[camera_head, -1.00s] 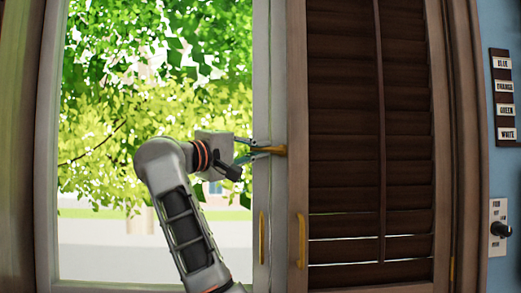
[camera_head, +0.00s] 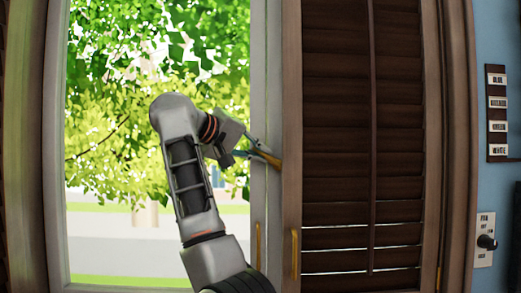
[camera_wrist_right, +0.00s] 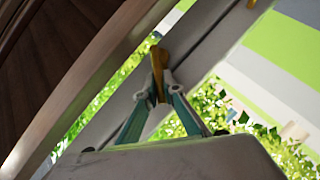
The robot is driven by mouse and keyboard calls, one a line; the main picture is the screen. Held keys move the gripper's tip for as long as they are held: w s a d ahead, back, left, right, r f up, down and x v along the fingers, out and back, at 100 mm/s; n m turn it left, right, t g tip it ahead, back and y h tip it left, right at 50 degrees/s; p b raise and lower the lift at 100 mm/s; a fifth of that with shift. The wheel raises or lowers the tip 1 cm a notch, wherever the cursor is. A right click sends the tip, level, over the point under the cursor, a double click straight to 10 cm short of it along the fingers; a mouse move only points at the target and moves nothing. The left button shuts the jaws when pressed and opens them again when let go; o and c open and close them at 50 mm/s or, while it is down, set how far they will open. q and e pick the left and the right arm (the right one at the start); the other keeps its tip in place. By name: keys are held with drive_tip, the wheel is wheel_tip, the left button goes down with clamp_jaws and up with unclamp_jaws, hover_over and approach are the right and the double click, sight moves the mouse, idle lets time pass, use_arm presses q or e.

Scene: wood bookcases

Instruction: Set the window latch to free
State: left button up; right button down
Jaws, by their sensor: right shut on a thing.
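The window latch (camera_head: 270,159) is a small brass-coloured lever on the pale window frame (camera_head: 258,90), beside the dark shutter. It slants down to the right. My right gripper (camera_head: 257,151) reaches it from the left and is shut on it. In the right wrist view the latch (camera_wrist_right: 156,62) stands between the two teal fingers of my right gripper (camera_wrist_right: 158,90), whose tips close on its sides. The latch's pivot is not clear in either view. My left gripper is not in view.
Two brass pulls, one on the window frame (camera_head: 258,243) and one on the shutter (camera_head: 295,254), are below the latch. The slatted shutter (camera_head: 340,150) fills the right. A plaque of colour names (camera_head: 497,112) and a dial panel (camera_head: 486,240) are on the blue wall.

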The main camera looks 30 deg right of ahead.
idle(0.4)
drive_tip(key=c, duration=2.4)
unclamp_jaws()
drive_tip(key=shift+a+r, duration=0.1)
drive_tip(key=v, duration=0.7)
drive_tip(key=shift+s+a+r, duration=0.1)
drive_tip(key=shift+a, duration=0.05)
